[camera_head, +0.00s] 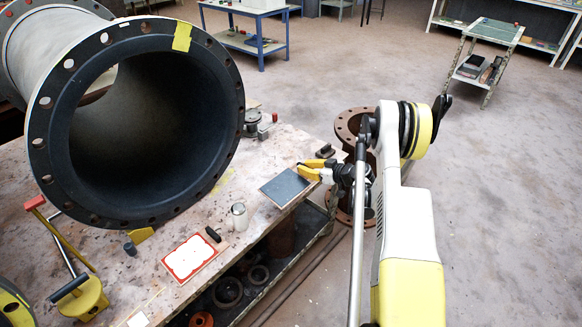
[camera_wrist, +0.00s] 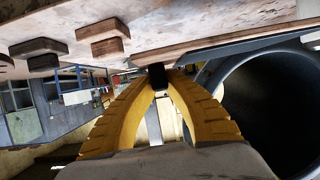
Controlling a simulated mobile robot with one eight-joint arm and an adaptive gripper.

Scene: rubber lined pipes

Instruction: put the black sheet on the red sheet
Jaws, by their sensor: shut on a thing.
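The black sheet (camera_head: 285,188) is a dark grey-blue panel on a thin wooden board, at the right edge of the table. My gripper (camera_head: 318,168) has yellow fingers and is at the sheet's upper right end. In the wrist view the fingers (camera_wrist: 160,78) are closed around a small black handle (camera_wrist: 155,77) beside the wooden board (camera_wrist: 220,42). I cannot tell whether the sheet rests on the table or is slightly raised. The red sheet (camera_head: 188,259) is white with a red border, lying on the table to the lower left, with a black handle (camera_head: 213,235) at its upper right.
A large flanged, dark-lined pipe (camera_head: 45,160) overhangs the table's left part. A light cylinder (camera_head: 239,216) stands between the two sheets. A yellow tool (camera_head: 85,298) is at the lower left. Rusty pipe flanges (camera_head: 352,122) stand right of the table. Bare tabletop (camera_head: 185,225) lies above the red sheet.

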